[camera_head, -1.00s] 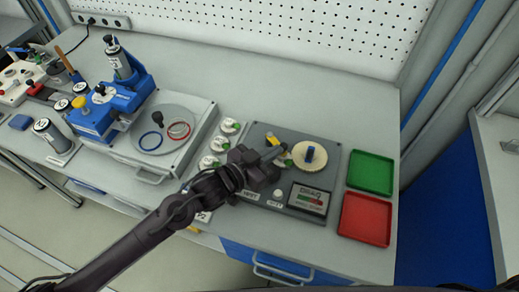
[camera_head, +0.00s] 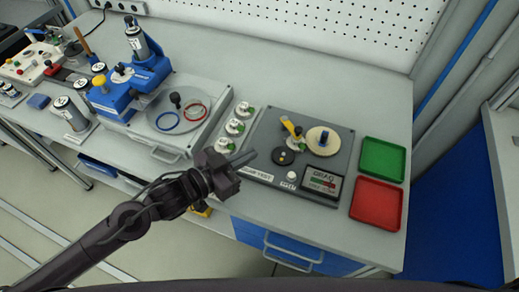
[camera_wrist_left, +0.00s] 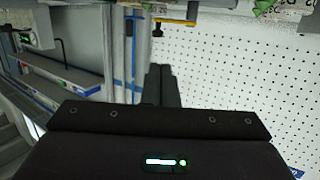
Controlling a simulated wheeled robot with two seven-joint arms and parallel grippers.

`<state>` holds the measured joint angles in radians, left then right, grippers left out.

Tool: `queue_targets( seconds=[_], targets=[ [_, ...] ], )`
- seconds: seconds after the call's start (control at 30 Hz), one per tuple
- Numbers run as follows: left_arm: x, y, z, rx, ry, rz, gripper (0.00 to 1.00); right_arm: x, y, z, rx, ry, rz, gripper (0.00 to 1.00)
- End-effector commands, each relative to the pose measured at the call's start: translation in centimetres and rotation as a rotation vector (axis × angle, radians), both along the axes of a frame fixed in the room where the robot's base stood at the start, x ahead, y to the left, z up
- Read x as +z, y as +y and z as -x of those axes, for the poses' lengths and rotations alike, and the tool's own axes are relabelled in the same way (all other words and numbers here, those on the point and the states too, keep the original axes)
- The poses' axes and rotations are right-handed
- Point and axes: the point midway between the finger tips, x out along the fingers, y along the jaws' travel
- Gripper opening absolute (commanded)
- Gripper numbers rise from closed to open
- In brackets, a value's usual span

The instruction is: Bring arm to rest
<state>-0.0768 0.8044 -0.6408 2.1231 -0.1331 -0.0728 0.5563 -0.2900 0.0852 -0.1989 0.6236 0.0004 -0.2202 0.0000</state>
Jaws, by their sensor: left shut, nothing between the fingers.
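My left arm comes in from the lower left in the head view. Its gripper (camera_head: 243,158) is shut and empty, above the front edge of the bench by the left side of the grey test panel (camera_head: 262,133). In the left wrist view the dark gripper body fills the lower part, and its fingers (camera_wrist_left: 161,85) show as a narrow dark shape pointing up the picture. My right gripper does not show.
The panel carries a cream disc (camera_head: 323,140), a yellow-handled part (camera_head: 290,127) and a small display (camera_head: 322,182). Green (camera_head: 382,160) and red (camera_head: 376,205) trays lie at right. A blue press (camera_head: 130,85) stands left. Several small white-and-green parts sit beside the panel.

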Motion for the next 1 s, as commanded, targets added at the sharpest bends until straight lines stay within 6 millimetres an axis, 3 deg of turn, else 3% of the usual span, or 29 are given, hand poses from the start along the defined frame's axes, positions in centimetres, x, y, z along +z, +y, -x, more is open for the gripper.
queue_targets(
  seconds=[0.27, 0.47, 0.67, 0.8, 1.0],
  targets=[
    [0.3, 0.6, 0.5, 0.006, 0.001, -0.001, 0.00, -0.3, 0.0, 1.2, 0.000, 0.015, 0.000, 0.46],
    [0.6, 1.4, -0.8, 0.172, 0.047, -0.075, 0.00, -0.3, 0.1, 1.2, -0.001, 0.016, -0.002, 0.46],
    [-0.9, 6.6, -0.8, 0.463, 0.263, -0.269, 0.00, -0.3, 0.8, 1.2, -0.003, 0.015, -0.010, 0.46],
    [-2.5, 10.4, 1.4, 0.579, 0.451, -0.385, 0.00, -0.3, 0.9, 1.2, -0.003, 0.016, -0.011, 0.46],
    [-4.2, 14.0, 5.5, 0.652, 0.684, -0.493, 0.00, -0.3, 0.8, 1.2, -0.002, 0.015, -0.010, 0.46]
  ],
)
